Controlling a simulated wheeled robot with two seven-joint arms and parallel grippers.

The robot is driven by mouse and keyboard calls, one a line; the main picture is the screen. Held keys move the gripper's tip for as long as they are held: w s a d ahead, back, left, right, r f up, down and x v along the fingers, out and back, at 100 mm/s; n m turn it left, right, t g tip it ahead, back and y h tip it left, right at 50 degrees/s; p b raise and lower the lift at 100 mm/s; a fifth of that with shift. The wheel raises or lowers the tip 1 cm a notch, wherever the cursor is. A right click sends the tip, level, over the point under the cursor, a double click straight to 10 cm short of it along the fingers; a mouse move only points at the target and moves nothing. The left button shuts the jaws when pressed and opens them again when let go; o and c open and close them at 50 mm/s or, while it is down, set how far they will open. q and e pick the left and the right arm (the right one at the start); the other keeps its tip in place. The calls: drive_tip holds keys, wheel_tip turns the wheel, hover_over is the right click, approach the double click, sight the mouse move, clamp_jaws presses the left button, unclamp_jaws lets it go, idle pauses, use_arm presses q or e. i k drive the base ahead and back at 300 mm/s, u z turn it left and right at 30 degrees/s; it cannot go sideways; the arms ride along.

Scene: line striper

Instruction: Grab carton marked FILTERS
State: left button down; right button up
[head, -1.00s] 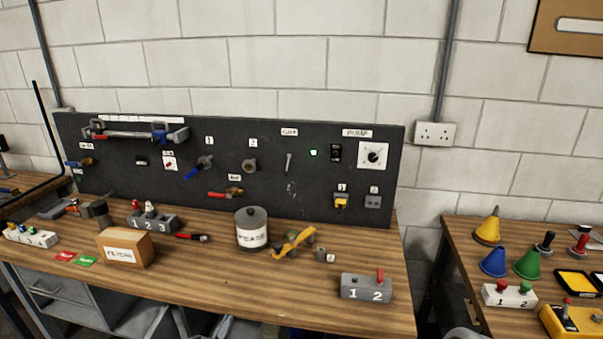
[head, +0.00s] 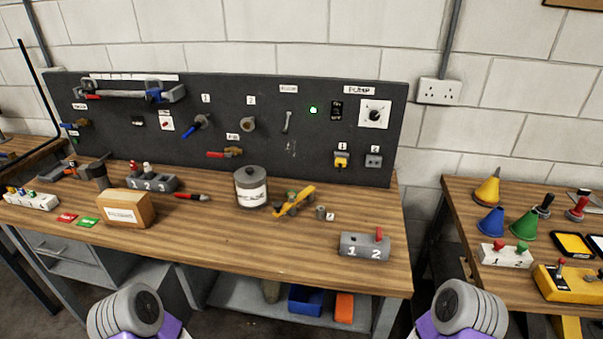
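The carton (head: 127,209) is a small brown box with a white label on its front. It stands on the left part of the wooden workbench (head: 300,258), near the front edge. The label's print is blurred now but read FILTERS in the earlier head view. Parts of both my arms show at the bottom edge, left and right of the middle, well below and in front of the bench. My gripper fingers are not in view. Nothing touches the carton.
A grey canister (head: 251,189) stands right. A dark tool panel (head: 225,125) backs the bench. Bench surface between carton and grey box (head: 364,247) is clear.

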sight(124, 209)
drive_tip(key=k, duration=0.45)
drive_tip(key=u, duration=0.75)
drive_tip(key=i, duration=0.35)
drive_tip(key=u, duration=0.35)
drive_tip(key=k, duration=0.5)
drive_tip(key=u, duration=1.2)
drive_tip(key=i, duration=4)
drive_tip(key=z, duration=0.4)
